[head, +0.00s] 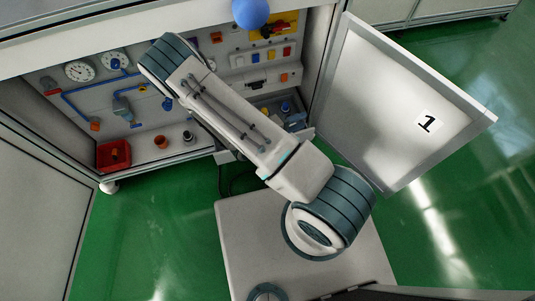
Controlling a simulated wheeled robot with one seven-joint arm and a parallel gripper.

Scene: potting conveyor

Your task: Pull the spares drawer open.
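A grey drawer-like part (302,133) shows at the lower right of the open cabinet, beside my arm. Small blue and dark items (286,108) show just above and behind it. My arm crosses in front and hides much of this part, so I cannot tell whether it is the spares drawer or how far it is open. No handle can be made out. My arm reaches up and left across the cabinet opening to a teal-banded joint. My gripper is not visible; the arm may hide it.
The cabinet's back panel (208,75) carries gauges, blue pipes, valves and coloured buttons. A red bin (113,154) and orange and dark cups stand at the lower left. A blue ball (250,12) shows at the top. An open door marked 1 (405,105) stands right. Green floor is clear lower left.

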